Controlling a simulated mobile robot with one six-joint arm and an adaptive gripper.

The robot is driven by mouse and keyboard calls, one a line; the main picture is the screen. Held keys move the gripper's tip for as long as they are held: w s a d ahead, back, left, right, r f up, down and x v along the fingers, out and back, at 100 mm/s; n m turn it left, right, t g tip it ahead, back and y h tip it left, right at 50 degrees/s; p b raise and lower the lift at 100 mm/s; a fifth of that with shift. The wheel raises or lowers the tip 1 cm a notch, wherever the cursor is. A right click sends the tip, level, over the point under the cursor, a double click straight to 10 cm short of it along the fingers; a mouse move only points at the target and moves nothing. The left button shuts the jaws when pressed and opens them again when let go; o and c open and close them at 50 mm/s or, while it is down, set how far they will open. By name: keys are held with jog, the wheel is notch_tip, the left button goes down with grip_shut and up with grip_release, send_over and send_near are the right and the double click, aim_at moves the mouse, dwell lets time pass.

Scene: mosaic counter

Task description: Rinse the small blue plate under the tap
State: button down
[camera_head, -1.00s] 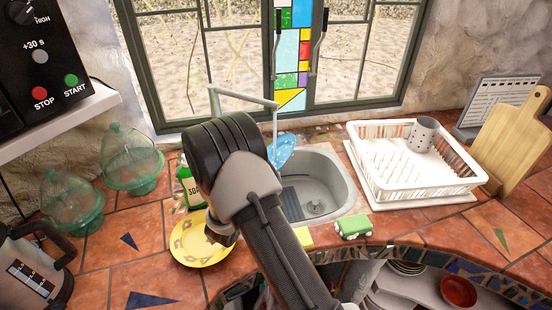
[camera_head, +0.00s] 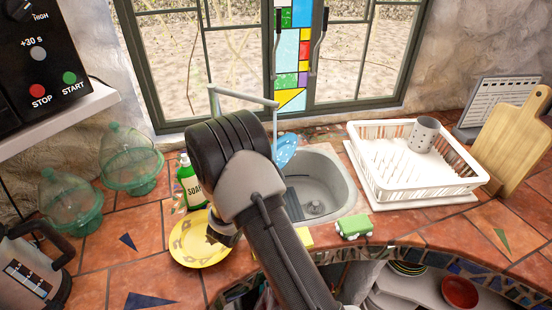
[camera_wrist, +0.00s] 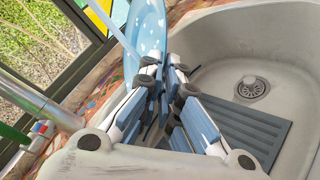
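The small blue plate (camera_head: 286,148) is held up on edge over the left part of the sink, partly hidden behind my arm. In the wrist view the plate (camera_wrist: 148,28) is tilted, with its lower edge between the fingertips of my gripper (camera_wrist: 165,72), which is shut on it. The tap (camera_head: 243,98) stands behind the sink, its spout end (camera_head: 275,106) above the plate.
A white dish rack (camera_head: 455,188) with a grey cup (camera_head: 423,134) stands right of the sink. A yellow plate (camera_head: 190,250) and a green soap bottle (camera_head: 188,182) stand left.

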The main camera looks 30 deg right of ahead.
jog(key=shift+w+a, duration=0.1)
jog(key=shift+a, duration=0.05)
jog(key=shift+w+a+b, duration=0.2)
jog(key=shift+a+b, duration=0.1)
jog(key=shift+a, duration=0.1)
jog(key=shift+s, duration=0.1)
jog(key=s+a+b, duration=0.1)
jog(key=s+a, duration=0.4)
jog(key=s, duration=0.6)
jog(key=shift+a+b, duration=0.2)
jog(key=shift+b, duration=0.1)
dwell(0.7)
jog(key=shift+s+a+r+p, duration=0.4)
jog(key=shift+s+r, duration=0.35)
jog(key=shift+s+a+r+p, duration=0.35)
jog(key=shift+s+a+r, duration=0.05)
jog(key=shift+s+r, duration=0.35)
jog(key=shift+s+a, duration=0.1)
jog(key=shift+s, duration=0.15)
